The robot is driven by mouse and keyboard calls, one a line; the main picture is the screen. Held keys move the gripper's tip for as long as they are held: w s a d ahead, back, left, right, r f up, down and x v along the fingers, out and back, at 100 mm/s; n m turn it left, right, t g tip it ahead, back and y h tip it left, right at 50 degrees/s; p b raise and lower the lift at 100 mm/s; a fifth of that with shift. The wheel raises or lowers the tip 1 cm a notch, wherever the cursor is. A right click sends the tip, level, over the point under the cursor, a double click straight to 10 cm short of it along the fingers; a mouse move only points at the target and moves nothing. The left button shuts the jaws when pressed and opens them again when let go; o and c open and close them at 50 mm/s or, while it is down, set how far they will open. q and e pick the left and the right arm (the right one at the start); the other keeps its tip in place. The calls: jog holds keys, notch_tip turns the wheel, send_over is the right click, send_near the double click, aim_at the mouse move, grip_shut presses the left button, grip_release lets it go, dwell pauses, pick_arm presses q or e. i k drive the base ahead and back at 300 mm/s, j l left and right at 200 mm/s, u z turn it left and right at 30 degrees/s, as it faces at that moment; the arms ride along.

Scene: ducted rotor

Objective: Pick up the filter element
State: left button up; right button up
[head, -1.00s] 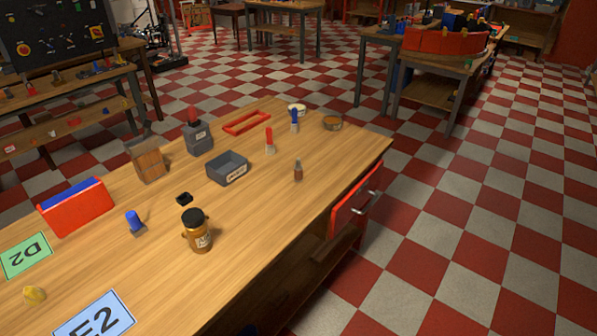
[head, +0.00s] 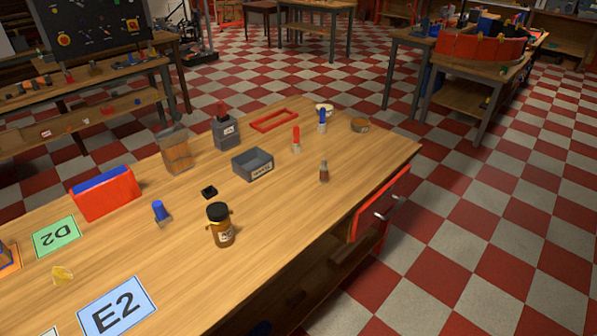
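I cannot tell for sure which thing is the filter element. A brown, ribbed, box-shaped thing (head: 177,155) stands upright near the far left edge of the wooden bench (head: 300,215) and could be it. Neither of my grippers shows in the head view, and nothing on the bench is held.
A red box with a blue top (head: 106,193), a grey labelled bin (head: 253,164), a grey canister (head: 225,132) and a red frame (head: 274,120) share the bench. Cards D2 (head: 56,237) and E2 (head: 117,307) lie at left. A red drawer (head: 380,203) sticks out at right. Checkered floor (head: 480,240) is clear.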

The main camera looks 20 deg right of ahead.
aim_at(323, 168)
jog(key=i+l+u, duration=0.15)
jog(key=l+u, duration=0.15)
jog(key=l, duration=0.2)
jog(key=i+l+u, duration=0.25)
jog(key=l, duration=0.25)
jog(key=l+u, duration=0.3)
jog(key=l, duration=0.15)
jog(key=l+u, duration=0.2)
jog(key=l, duration=2.4)
